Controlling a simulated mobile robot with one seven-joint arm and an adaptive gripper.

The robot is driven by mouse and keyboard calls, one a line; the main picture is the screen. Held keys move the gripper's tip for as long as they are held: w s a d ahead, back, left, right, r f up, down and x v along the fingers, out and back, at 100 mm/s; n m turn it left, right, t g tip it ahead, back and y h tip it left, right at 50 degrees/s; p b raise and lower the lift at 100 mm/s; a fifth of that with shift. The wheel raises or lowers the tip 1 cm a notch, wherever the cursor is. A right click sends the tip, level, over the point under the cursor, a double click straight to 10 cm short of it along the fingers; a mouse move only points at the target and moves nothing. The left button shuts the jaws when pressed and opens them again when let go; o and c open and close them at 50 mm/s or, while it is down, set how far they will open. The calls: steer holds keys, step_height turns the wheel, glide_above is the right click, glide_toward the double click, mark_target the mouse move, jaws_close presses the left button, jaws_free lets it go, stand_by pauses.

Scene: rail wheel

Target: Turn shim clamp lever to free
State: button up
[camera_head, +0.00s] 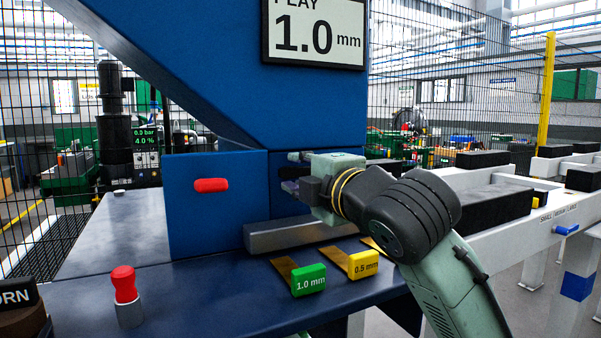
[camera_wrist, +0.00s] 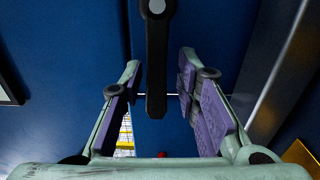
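A black lever (camera_wrist: 156,65), which looks like the shim clamp lever, hangs straight from a round grey-capped pivot (camera_wrist: 157,6) against a dark blue face in the wrist view. My gripper (camera_wrist: 161,80) is open, with its purple-padded fingers on either side of the lever. Gaps show on both sides, and neither finger appears to touch it. In the head view, my gripper (camera_head: 291,171) reaches left toward the blue housing's face. The lever cannot be made out there.
A grey metal bar (camera_head: 300,236) lies just below my gripper. Green 1.0 mm (camera_head: 309,281) and yellow 0.5 mm (camera_head: 363,265) shim tags lie in front. A red-topped peg (camera_head: 124,284) stands at the left. A red handle (camera_head: 211,185) is on the blue block. A display (camera_head: 314,33) reads 1.0 mm.

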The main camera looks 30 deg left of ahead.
steer(key=shift+o, duration=0.3)
steer(key=shift+r, duration=0.1)
steer(key=shift+d, duration=0.15)
steer(key=v, duration=1.1)
steer(key=shift+s+d, duration=0.25)
steer(key=shift+s, duration=0.1)
steer(key=shift+d, duration=0.1)
